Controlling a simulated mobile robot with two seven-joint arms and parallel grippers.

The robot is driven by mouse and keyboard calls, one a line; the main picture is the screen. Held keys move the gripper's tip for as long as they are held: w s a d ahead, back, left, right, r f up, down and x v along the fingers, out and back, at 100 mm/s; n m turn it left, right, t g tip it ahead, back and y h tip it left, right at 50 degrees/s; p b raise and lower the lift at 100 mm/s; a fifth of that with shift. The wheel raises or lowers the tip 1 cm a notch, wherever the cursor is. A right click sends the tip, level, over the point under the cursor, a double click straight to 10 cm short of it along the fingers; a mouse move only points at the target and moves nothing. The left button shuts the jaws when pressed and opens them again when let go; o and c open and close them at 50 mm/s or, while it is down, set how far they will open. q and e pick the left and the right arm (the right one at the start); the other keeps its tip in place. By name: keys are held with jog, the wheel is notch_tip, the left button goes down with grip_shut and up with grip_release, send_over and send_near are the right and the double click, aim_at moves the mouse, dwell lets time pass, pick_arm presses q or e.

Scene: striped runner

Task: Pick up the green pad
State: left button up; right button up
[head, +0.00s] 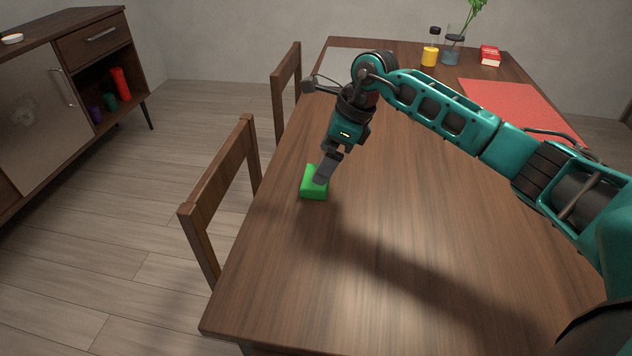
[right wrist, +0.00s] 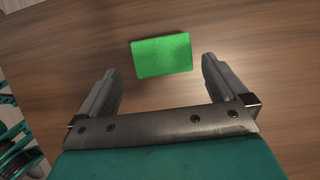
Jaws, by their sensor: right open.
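The green pad (head: 313,189) is a small bright green block lying on the wooden table near its left edge. In the right wrist view the green pad (right wrist: 162,55) lies flat, ahead of the fingertips and roughly centred between them. My right gripper (head: 321,175) reaches in from the right and is just above the pad, its fingers hiding part of it in the head view. In the right wrist view the right gripper (right wrist: 160,75) is open with nothing between its fingers. My left gripper is not in view.
The table (head: 400,270) is clear around the pad. A red mat (head: 520,105), a yellow bottle (head: 430,55), a glass vase (head: 453,50) and a red box (head: 490,56) are at the far end. Chairs (head: 225,190) stand along the left edge. A cabinet (head: 50,90) is at the far left.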

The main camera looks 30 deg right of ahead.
jog(key=x, duration=0.5)
jog(key=shift+d+f+b, duration=0.15)
jog(key=shift+b, duration=0.25)
jog(key=shift+c, duration=0.5)
jog(key=c, duration=0.7)
jog(key=shift+o, duration=0.2)
jog(key=shift+r, duration=0.2)
